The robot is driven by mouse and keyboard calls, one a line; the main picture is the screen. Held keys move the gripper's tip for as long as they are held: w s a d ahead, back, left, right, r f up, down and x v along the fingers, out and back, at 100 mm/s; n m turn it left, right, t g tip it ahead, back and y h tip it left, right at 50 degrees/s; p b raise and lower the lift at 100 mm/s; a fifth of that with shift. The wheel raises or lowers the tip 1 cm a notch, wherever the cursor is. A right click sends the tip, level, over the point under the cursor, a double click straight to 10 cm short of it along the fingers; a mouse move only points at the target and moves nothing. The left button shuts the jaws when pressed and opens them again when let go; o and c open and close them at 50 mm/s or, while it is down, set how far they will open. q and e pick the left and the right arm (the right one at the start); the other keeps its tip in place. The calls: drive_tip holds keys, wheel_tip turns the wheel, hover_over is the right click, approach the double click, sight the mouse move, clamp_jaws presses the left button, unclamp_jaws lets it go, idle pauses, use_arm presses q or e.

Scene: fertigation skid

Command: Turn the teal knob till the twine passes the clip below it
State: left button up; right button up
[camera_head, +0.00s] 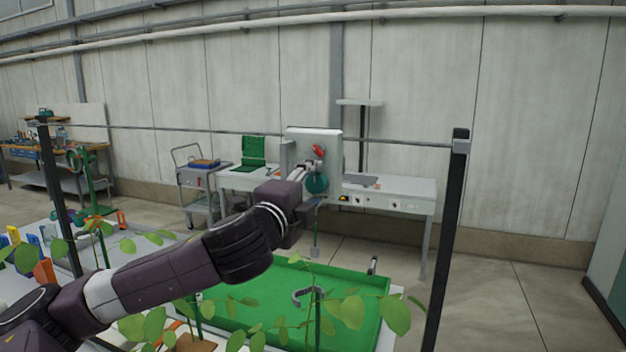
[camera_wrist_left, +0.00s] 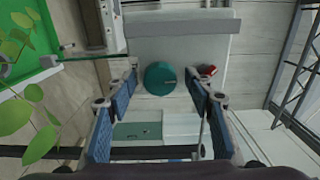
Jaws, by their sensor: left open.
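The teal knob (camera_head: 317,184) sits on the front of a pale box (camera_head: 328,146) hung on a horizontal rail. In the left wrist view the knob (camera_wrist_left: 160,78) is round, with a small dark mark at its right edge. My left gripper (camera_head: 305,180) is open; in its wrist view the fingers (camera_wrist_left: 163,90) stand apart on either side of the knob, with gaps showing. A thin line, seemingly the twine (camera_head: 316,222), hangs below the box with a small grey piece at its end. A grey C-shaped clip (camera_head: 308,293) stands lower, above the tray; the twine's end looks higher than it.
A red part (camera_head: 318,151) is on the box above the knob. A green tray (camera_head: 260,286) and leafy plants (camera_head: 352,312) lie below my left arm. A dark post (camera_head: 446,240) stands at right. A bench (camera_head: 400,187) and trolley (camera_head: 197,180) stand behind.

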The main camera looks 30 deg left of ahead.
use_arm(q)
drive_tip(key=shift+w, duration=0.15)
drive_tip(key=shift+c, duration=0.4)
drive_tip(key=c, duration=1)
drive_tip(key=shift+f+n, duration=0.1)
drive_tip(key=shift+n, duration=0.2)
drive_tip(key=shift+c, duration=0.2)
